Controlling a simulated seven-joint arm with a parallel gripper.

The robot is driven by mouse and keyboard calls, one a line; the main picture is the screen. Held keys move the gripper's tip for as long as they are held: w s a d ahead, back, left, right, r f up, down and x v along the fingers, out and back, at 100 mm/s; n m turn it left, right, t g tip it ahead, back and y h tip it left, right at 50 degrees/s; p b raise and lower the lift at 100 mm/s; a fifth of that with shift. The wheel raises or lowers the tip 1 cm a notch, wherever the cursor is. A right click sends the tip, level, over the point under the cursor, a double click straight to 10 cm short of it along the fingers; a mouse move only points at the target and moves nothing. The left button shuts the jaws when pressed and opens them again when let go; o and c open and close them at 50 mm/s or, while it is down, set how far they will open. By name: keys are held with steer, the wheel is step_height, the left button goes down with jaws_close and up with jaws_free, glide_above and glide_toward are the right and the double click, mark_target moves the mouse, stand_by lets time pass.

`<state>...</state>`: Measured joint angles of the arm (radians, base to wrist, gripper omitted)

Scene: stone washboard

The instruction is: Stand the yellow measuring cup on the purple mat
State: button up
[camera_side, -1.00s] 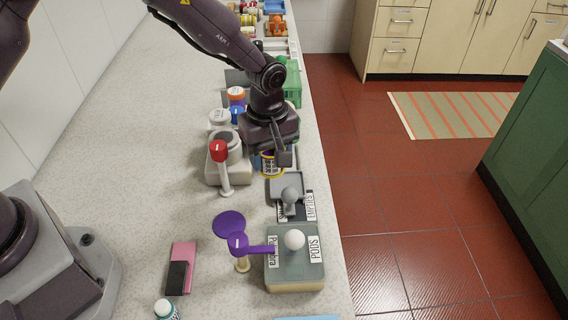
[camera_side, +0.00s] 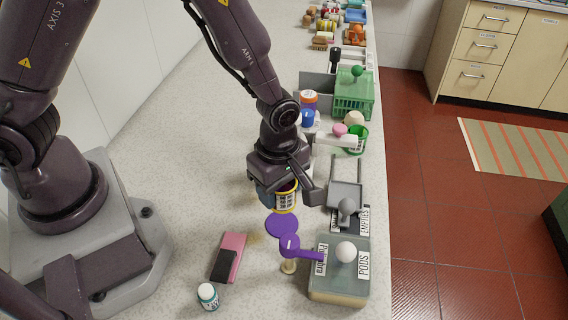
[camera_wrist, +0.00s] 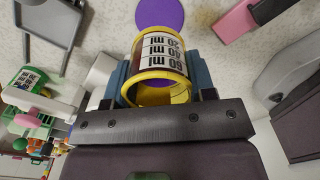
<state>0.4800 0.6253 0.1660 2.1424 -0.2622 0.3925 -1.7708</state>
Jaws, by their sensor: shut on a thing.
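The yellow measuring cup (camera_side: 287,200) is a clear cup with yellow bands and a printed ml scale. My gripper (camera_wrist: 160,85) is shut on it; the cup sits between the two fingers in the wrist view (camera_wrist: 163,48). Its open yellow rim faces my wrist, and it looks roughly upright. The purple mat (camera_side: 281,226) is a flat round disc on the counter, just in front of the cup in the side view. It also shows beyond the cup in the wrist view (camera_wrist: 160,13). The gap between the cup's base and the counter is hard to judge.
A purple scoop (camera_side: 291,246) on a short stand is close to the mat. A PODS box (camera_side: 338,285) with a white knob and a grey tray (camera_side: 346,196) stand to the right. A green measuring cup (camera_side: 357,138) is farther back.

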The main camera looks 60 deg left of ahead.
mark_target(280, 221)
steer(key=shift+f, duration=3.2)
steer(key=o, duration=1)
steer(key=shift+r, duration=0.1)
